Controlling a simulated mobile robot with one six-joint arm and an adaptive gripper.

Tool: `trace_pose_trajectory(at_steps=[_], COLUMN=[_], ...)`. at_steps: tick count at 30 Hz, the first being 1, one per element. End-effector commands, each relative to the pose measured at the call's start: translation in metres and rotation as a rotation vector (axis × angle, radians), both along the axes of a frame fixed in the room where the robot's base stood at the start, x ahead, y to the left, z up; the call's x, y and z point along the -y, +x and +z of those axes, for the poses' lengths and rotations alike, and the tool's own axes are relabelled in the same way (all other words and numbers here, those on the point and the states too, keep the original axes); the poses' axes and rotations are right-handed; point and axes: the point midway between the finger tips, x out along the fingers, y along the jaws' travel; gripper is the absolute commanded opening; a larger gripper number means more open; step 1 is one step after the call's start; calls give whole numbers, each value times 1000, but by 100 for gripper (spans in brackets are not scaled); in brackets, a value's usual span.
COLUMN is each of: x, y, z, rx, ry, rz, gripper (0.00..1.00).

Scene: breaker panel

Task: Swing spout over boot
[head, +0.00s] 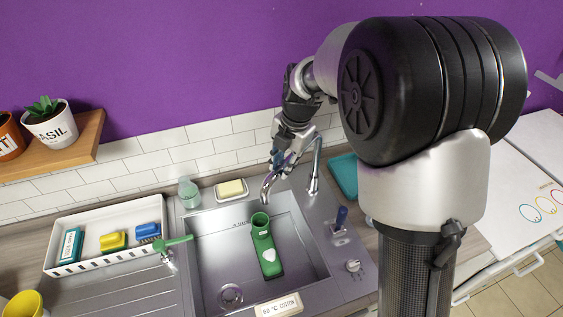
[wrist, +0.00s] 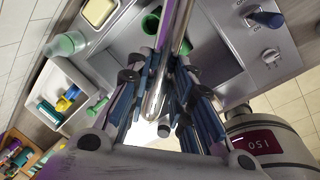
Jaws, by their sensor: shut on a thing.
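The chrome spout (head: 268,184) arches from the tap's base at the back right of the sink toward the left. My gripper (head: 280,160) is shut on the spout; in the wrist view the spout (wrist: 155,100) runs between the blue-padded fingers. In the wrist view my fingers and the spout hide most of the boot.
The steel sink (head: 210,262) has a blue lever (head: 341,216) and a knob (head: 353,265) at right, and a green-handled tap (head: 174,243) at left. A soap dish (head: 231,190) and a green cup (head: 188,192) stand behind.

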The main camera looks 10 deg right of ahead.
Motion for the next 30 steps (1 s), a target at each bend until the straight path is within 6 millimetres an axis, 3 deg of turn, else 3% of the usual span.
trace_pose_trajectory(at_steps=[5,6,15,25,30], x=[0,0,0,0,3], y=[0,0,0,0,-2], z=[0,0,0,3,24], rx=[0,0,0,1,5], ry=[0,0,0,0,0], rz=[-1,-1,-1,-1,-2], gripper=[0,22,41,41,41])
